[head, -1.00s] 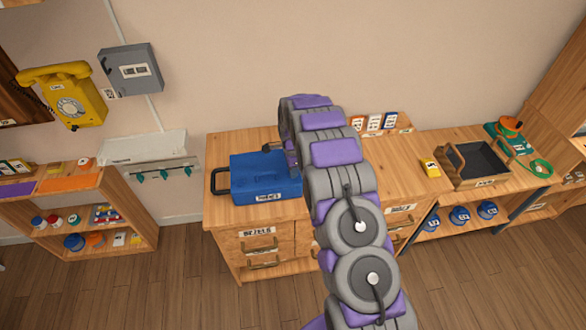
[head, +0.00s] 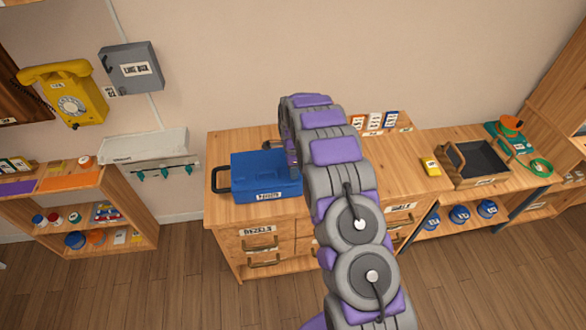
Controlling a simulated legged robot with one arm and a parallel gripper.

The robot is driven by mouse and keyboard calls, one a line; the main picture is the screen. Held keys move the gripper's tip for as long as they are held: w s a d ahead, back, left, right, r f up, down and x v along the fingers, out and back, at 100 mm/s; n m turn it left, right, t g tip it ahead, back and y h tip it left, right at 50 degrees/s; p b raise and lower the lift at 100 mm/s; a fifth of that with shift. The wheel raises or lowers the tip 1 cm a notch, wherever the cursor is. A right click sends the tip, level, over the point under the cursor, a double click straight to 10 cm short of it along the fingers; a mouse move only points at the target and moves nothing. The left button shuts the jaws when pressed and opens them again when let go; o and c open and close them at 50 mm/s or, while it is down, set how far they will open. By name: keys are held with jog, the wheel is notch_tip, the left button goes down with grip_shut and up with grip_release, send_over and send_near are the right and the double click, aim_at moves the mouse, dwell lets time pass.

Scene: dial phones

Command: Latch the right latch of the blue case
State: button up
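The blue case (head: 262,172) sits closed-looking on the wooden workbench (head: 228,214), with a black handle at its left side and a white label on its front. My arm rises from the bottom of the head view and bends down at the case's right end. My gripper (head: 292,158) is mostly hidden behind my own arm links; only a thin grey part shows beside the case's upper right side. I cannot tell whether it touches the case or whether its fingers are open. The right latch is not discernible.
A black tray (head: 484,161) with wooden sides and a yellow box (head: 430,166) stand on the bench to the right. White cards (head: 374,121) stand behind my arm. A grey wall box (head: 130,69) and a yellow dial phone (head: 68,95) hang at left.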

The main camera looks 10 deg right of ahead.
notch_tip(320, 180, up, 17)
jog(key=p, duration=0.1)
jog(key=shift+r, duration=0.15)
dwell(0.5)
dwell(0.4)
jog(key=s+r+n+b, duration=0.1)
jog(key=s+r+n, duration=0.45)
jog(key=s, duration=0.55)
jog(key=s+r+n+b, duration=0.1)
jog(key=s+r+n, duration=0.4)
jog(key=s, duration=0.6)
jog(key=s+f+n+g+b, duration=0.1)
jog(key=s+n, duration=0.7)
jog(key=s, duration=2)
jog(key=shift+f+g+b, duration=0.4)
jog(key=shift+f, duration=0.1)
